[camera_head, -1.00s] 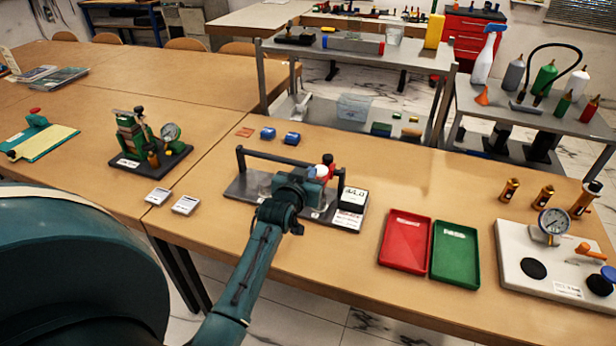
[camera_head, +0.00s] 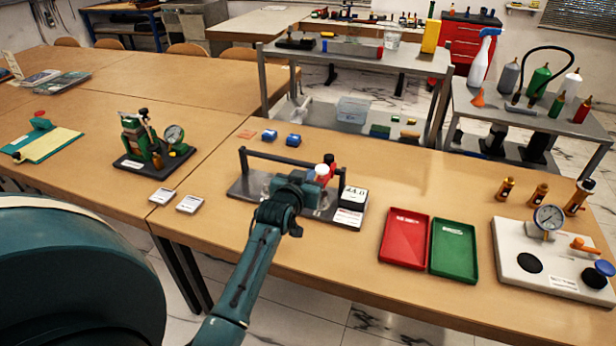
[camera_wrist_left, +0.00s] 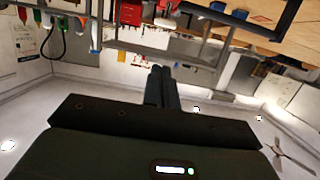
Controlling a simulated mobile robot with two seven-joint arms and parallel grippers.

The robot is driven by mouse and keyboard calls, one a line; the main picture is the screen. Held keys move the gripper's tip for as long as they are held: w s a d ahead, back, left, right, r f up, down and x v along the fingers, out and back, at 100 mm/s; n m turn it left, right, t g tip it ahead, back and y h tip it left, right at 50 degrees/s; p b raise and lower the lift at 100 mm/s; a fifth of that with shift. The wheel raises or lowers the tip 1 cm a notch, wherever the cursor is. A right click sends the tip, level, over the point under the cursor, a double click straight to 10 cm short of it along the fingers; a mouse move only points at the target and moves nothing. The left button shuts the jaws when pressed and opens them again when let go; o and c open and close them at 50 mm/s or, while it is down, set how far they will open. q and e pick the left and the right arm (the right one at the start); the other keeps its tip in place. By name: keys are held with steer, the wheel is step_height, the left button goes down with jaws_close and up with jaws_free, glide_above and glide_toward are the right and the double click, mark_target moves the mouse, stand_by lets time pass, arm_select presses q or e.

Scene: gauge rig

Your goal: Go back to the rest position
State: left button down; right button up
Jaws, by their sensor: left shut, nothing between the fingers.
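My left arm (camera_head: 262,245) comes in from the bottom of the head view. Its wrist is in front of a dark rig (camera_head: 240,186) with a black bar, hiding part of it; I cannot tell whether they touch. The fingertips are hidden in the head view. In the left wrist view my left gripper (camera_wrist_left: 161,84) shows two dark fingers together, shut and empty. My right gripper is in neither view.
A boxy display (camera_head: 353,199) stands at the rig's right end. Red (camera_head: 404,240) and green (camera_head: 454,249) trays lie further right, then a white gauge base (camera_head: 550,262). A green pump with a gauge (camera_head: 140,140) is at left. The front table strip is mostly clear.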

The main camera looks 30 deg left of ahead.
arm_select(q)
steer(key=s+d+f+m+g+h, duration=0.1)
steer(key=s+d+f+h, duration=0.1)
steer(key=s+d+f, duration=0.3)
steer(key=s+d+f+m+g+h, duration=0.2)
steer(key=s+d+f, duration=0.4)
steer(key=s, duration=0.8)
steer(key=s+d+f+m+g+h, duration=0.2)
steer(key=s+d+f, duration=0.4)
steer(key=s+d, duration=0.2)
steer(key=shift+s+d, duration=0.25)
steer(key=shift+s, duration=0.8)
steer(key=shift+f, duration=0.1)
